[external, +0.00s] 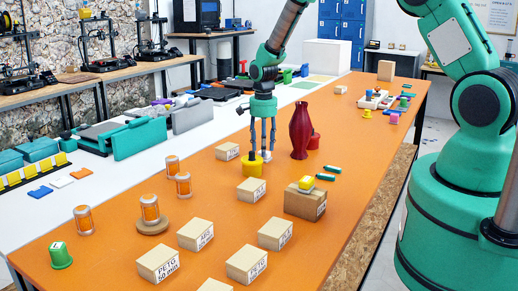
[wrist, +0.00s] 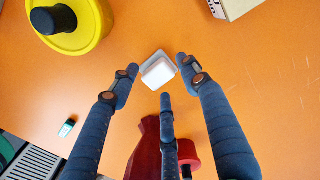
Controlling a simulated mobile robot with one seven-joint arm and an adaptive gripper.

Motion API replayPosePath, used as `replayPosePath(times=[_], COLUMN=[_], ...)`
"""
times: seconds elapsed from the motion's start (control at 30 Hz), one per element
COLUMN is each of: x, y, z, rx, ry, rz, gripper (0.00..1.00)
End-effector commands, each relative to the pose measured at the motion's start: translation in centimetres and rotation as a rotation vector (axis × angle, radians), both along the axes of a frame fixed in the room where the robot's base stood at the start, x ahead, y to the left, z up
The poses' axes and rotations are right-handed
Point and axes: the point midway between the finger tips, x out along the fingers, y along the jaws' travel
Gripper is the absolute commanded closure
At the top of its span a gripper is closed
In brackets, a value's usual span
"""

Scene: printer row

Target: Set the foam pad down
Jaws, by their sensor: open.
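A small pale white block (wrist: 158,71), which looks like the foam pad, shows between the fingertips in the wrist view, over the orange table. In the external view, a pale piece (external: 262,156) shows at the tips of my gripper (external: 265,143), just behind a yellow round piece. My gripper in the wrist view (wrist: 157,76) has its three dark fingers spread, pointing down. Gaps show between the block and the fingertips. I cannot tell its exact height, but it seems to be on the table.
The yellow round piece with a dark knob (wrist: 75,22) is close by. A dark red vase (external: 300,132) stands right of my gripper. Small cardboard boxes (external: 251,190) and orange-filled jars (external: 183,185) stand in front. Bare orange table (wrist: 255,90) lies right of the block in the wrist view.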

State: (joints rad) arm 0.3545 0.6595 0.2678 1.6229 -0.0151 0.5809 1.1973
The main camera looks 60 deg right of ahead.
Motion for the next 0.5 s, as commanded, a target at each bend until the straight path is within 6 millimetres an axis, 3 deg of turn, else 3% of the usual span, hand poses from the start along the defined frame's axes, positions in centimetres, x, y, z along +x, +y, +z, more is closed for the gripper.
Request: replayPosePath(times=[0.5], x=[0.0], y=[0.1], z=[8.2], rx=[-0.001], ry=[-0.002], rz=[0.0], gripper=[0.54])
